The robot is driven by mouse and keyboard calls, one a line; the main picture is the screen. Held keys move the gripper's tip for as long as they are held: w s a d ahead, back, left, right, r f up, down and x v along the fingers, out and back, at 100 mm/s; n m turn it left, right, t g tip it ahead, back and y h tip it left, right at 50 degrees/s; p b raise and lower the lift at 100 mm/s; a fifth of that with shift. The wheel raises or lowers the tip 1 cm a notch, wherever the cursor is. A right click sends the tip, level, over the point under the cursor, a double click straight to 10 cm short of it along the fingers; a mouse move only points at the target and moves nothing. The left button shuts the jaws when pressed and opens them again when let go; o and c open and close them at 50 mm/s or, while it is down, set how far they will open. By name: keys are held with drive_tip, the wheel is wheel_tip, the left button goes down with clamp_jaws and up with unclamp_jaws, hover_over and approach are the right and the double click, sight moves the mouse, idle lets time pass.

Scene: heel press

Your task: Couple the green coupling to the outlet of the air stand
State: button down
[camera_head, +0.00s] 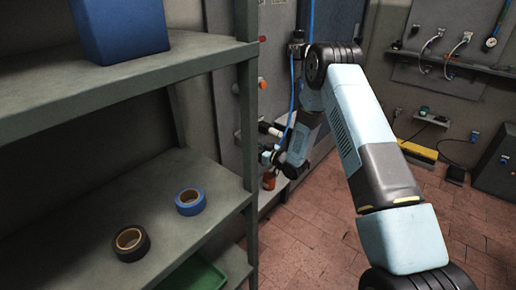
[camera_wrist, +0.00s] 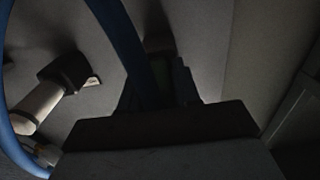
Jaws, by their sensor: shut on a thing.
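My gripper (camera_head: 268,157) is at the far end of my arm, small and partly hidden beside the grey cabinet. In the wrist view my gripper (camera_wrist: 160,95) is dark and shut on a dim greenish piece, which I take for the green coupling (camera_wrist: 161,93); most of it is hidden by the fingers. A blue hose (camera_head: 292,100) hangs down to the gripper, and it loops across the left of the wrist view (camera_wrist: 120,40). A white cylinder with a black collar (camera_wrist: 45,100) sticks out left of the gripper. I cannot tell which part is the air stand's outlet.
A metal shelf (camera_head: 90,215) fills the left, with a black tape roll (camera_head: 130,243), a blue tape roll (camera_head: 190,202) and a blue bin (camera_head: 120,30). A brown bottle (camera_head: 269,180) stands below my gripper. A tool panel (camera_head: 450,45) hangs at back right. Tiled floor (camera_head: 305,235) is clear.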

drive_tip(key=shift+s+d, duration=0.1)
drive_tip(key=shift+d, duration=0.05)
drive_tip(key=shift+v, duration=2.75)
drive_tip(key=shift+s+d, duration=0.1)
wheel_tip(320, 180, up, 24)
drive_tip(key=s+d, duration=0.2)
drive_tip(key=shift+d, duration=0.3)
idle(2.9)
drive_tip(key=shift+w+a, duration=0.1)
drive_tip(key=shift+a, duration=0.1)
idle(0.3)
